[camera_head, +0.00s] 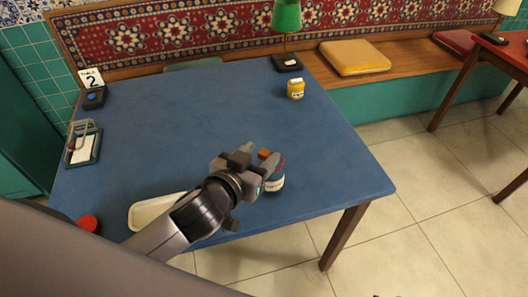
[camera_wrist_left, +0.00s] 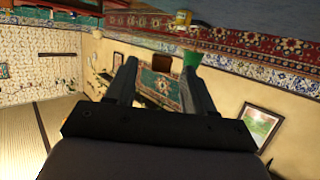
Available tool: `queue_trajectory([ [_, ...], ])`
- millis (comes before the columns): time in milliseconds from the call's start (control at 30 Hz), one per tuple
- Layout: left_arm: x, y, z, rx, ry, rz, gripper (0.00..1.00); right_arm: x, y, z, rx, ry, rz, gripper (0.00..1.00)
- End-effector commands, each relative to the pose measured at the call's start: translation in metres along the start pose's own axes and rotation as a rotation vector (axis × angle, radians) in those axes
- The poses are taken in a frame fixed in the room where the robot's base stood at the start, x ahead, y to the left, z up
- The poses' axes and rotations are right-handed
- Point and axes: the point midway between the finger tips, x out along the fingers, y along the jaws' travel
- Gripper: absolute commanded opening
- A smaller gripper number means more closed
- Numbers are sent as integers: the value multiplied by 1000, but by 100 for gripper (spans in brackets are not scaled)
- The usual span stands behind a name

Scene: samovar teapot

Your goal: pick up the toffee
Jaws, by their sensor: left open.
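My left gripper (camera_head: 260,156) is open over the front right part of the blue table; its two fingers stand apart in the left wrist view (camera_wrist_left: 160,75) with nothing between them. A small orange-brown piece (camera_head: 264,153), possibly the toffee, shows between the fingertips in the head view. Whether it lies on the table or on the can is unclear. A dark can with a pale label (camera_head: 274,184) stands right beside the gripper, partly hidden by a finger. My right gripper is not in view.
A white tray (camera_head: 143,214) and a red round lid (camera_head: 89,223) are at the table's front left. A yellow jar (camera_head: 296,89) and a green lamp (camera_head: 287,17) stand at the back right. The middle of the blue table (camera_head: 190,125) is clear.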

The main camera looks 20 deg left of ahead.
Motion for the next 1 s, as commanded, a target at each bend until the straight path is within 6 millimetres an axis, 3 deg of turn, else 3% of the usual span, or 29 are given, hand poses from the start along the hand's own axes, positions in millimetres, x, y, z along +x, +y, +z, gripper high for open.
queue_trajectory([
  [267, 2, 0, 0, -1, 0, 1, 50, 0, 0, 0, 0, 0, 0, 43],
  [400, 2, 0, 0, -1, 0, 1, 4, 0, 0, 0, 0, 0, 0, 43],
  [433, 2, 0, 0, -1, 0, 1, 0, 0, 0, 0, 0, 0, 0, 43],
  [767, 1, 0, -1, -1, 0, 1, 0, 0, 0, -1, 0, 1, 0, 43],
  [1000, -5, 0, -23, -2, 5, 0, 0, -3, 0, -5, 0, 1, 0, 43],
])
